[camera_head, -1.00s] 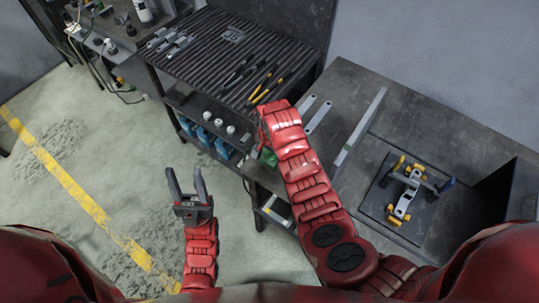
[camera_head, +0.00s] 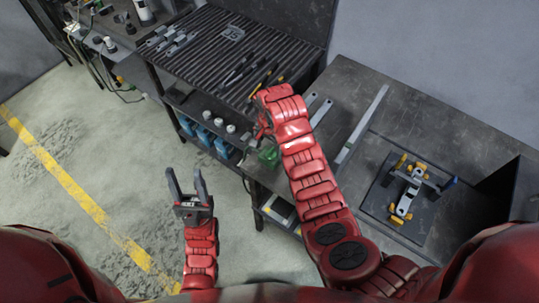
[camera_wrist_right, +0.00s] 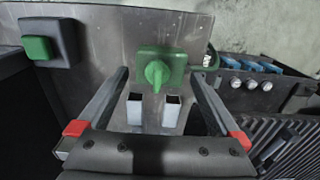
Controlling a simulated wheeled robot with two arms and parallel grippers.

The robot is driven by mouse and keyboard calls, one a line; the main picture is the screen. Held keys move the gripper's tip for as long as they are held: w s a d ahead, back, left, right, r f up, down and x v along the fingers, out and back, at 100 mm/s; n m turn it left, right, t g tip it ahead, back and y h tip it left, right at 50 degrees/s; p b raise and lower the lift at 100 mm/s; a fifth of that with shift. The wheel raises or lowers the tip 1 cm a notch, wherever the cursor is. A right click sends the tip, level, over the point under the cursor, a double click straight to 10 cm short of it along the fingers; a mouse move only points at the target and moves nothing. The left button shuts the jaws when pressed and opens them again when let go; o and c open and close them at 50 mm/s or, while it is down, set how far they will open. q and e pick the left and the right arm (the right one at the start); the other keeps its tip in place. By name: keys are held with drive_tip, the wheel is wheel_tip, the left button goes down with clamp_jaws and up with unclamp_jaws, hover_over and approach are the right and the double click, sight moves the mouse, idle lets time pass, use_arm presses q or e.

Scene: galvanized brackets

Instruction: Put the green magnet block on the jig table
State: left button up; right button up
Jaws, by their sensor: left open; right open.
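The green magnet block (camera_wrist_right: 160,68), with a raised green knob, lies on a grey metal surface in the right wrist view. In the head view it shows as a small green patch (camera_head: 269,155) at the bench's left edge, beside my right gripper (camera_head: 262,132). My right gripper (camera_wrist_right: 160,78) is open, its fingers spread either side of the block, with nothing held. Contact cannot be told. My left gripper (camera_head: 187,183) is open and empty above the floor. A slatted table (camera_head: 215,65) and a dark bench (camera_head: 350,85) stand side by side; neither is labelled as the jig table.
A fixture with yellow clamps (camera_head: 408,190) sits on a plate on the bench. Tools and flat bars (camera_head: 172,45) lie on the slatted table. A grey block with a green face (camera_wrist_right: 50,42) and two pale square-ended pieces (camera_wrist_right: 153,110) show in the wrist view.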

wheel_tip(320, 180, up, 8)
drive_tip(key=p, duration=0.4)
drive_tip(key=shift+f, duration=0.25)
drive_tip(key=shift+f, duration=0.1)
